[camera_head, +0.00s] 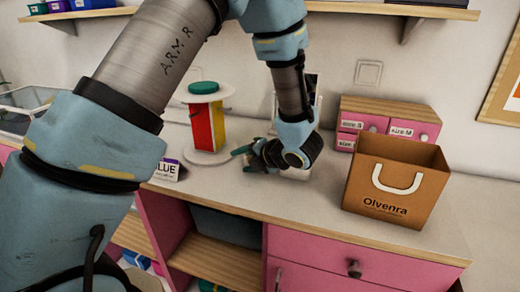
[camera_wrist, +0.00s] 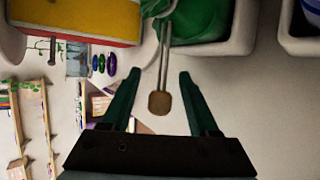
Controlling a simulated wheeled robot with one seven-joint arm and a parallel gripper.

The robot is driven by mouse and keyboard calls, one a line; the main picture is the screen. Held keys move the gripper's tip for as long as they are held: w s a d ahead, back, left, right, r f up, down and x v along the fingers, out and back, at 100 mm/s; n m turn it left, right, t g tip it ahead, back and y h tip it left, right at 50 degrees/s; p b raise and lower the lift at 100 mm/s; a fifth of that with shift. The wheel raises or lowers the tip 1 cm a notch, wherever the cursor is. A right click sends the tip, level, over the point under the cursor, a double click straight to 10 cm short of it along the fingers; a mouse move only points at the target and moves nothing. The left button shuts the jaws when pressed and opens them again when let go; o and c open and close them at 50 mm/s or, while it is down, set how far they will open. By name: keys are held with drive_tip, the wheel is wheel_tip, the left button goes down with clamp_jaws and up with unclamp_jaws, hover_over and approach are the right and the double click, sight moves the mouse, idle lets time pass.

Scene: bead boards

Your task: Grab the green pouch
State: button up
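The green pouch (camera_wrist: 205,22) shows at the top of the wrist view, in a white compartment or holder (camera_wrist: 245,35), partly cut off by the frame edge. Two light cords run from it to a brown end piece (camera_wrist: 159,103), which appears between my fingers. I cannot tell how close it is to them. My gripper (camera_wrist: 160,73) has its two dark green fingers spread apart, with nothing visibly clamped. In the head view my gripper (camera_head: 247,155) is low over the counter, right of the red and yellow stand. I cannot make out the pouch there; my wrist may hide it.
The round stand (camera_head: 207,125) with red and yellow panels and a green top is left of my gripper. An orange paper bag (camera_head: 393,178) and small pink drawers (camera_head: 415,128) stand right. A "BLUE" card (camera_head: 167,170) lies left.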

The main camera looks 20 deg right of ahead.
clamp_jaws()
drive_tip(key=shift+r, duration=0.1)
idle(0.6)
